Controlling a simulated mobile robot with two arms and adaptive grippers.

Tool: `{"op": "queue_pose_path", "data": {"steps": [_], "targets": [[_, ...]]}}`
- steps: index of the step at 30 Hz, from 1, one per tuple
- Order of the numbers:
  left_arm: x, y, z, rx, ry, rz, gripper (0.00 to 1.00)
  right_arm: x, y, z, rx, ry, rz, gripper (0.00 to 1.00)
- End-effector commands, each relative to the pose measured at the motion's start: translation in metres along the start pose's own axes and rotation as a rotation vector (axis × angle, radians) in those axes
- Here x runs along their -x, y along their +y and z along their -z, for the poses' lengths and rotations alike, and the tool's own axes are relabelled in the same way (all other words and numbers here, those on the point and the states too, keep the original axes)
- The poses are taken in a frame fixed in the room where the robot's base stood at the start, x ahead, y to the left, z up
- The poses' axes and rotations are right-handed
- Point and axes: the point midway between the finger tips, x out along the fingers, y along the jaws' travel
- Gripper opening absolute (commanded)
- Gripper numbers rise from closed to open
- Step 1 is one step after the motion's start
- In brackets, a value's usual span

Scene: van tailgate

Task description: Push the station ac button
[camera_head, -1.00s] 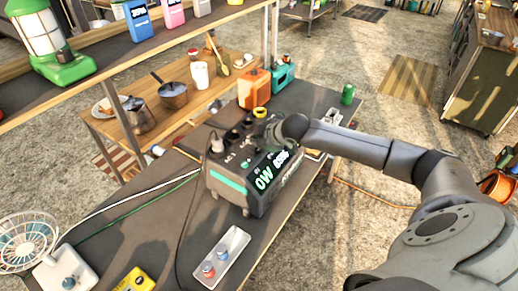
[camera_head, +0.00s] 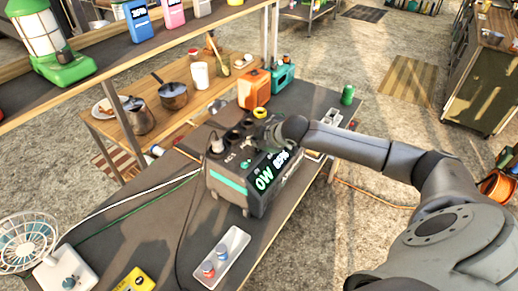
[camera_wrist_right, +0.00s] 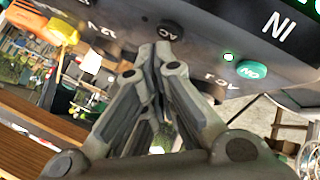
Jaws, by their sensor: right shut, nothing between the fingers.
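The dark power station (camera_head: 232,192) with a teal stripe and a lit display reading 0W stands on the long table. My right gripper (camera_head: 262,138) is at the station's upper panel, partly hidden by my wrist. In the right wrist view, the round dark AC button (camera_wrist_right: 170,29) sits on the panel just above the tips of my right gripper (camera_wrist_right: 160,55). The fingers are shut and hold nothing. The tips overlap the button's lower edge; I cannot tell whether they touch it. A green ON button (camera_wrist_right: 251,70) is to the right. My left gripper is not in view.
Behind the station stand an orange canister (camera_head: 254,90) and a teal canister (camera_head: 283,77). A fan (camera_head: 28,240) is at left. Cables run along the table.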

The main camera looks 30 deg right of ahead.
Motion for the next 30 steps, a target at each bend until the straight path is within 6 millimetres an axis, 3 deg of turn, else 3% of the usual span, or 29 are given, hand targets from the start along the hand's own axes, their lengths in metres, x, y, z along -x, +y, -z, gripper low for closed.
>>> {"op": "queue_pose_path", "data": {"steps": [30], "targets": [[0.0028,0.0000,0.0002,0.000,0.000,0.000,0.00,-0.0052,-0.0040,-0.0043,0.000,-0.002,0.000,0.00]]}}
